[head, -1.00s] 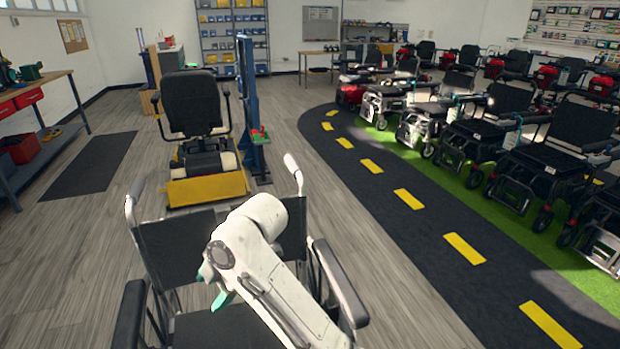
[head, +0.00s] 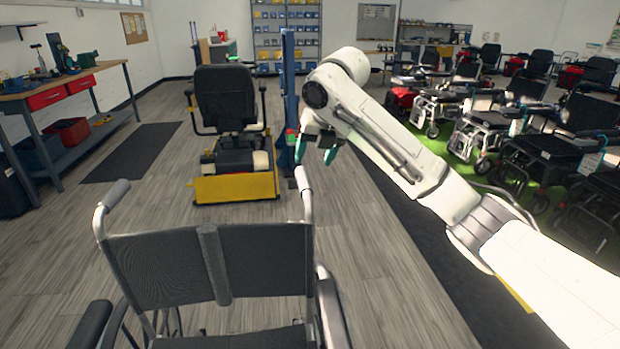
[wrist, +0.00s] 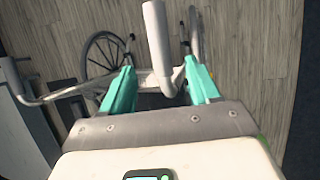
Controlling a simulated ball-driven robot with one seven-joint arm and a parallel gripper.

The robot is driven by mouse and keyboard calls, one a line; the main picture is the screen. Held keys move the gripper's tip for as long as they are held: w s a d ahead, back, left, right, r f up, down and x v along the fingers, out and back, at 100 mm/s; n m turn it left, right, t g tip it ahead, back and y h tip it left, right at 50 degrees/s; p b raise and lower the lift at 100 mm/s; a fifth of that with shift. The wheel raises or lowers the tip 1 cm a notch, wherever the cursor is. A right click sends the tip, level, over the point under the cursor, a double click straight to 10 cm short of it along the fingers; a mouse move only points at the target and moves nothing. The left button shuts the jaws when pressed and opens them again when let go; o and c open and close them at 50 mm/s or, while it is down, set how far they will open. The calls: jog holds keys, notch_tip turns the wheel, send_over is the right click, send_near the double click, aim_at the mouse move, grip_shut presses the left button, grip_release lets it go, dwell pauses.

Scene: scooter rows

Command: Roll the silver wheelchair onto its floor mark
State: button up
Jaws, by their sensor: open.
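The silver wheelchair (head: 205,265) is right in front of me in the head view, with a dark grey back, armrests and two push handles; its lower part is cut off. My gripper (head: 327,150) is open, just above and beside the right push handle (head: 304,190). In the wrist view my gripper (wrist: 158,88) shows two teal fingers well apart. A pale push handle (wrist: 155,40) appears between them, not visibly clamped. A spoked wheel (wrist: 103,58) shows beyond. I cannot make out a floor mark for the wheelchair.
A scooter with a yellow front (head: 235,188) and a blue post (head: 287,90) stand ahead. A workbench (head: 65,95) and a dark mat (head: 130,152) are at the left. Parked scooters (head: 545,150) line the right. Wooden floor between is clear.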

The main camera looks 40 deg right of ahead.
aim_at(306, 178)
jog(key=x, duration=0.9)
jog(key=shift+f+b, duration=0.15)
jog(key=shift+b, duration=0.25)
grip_shut()
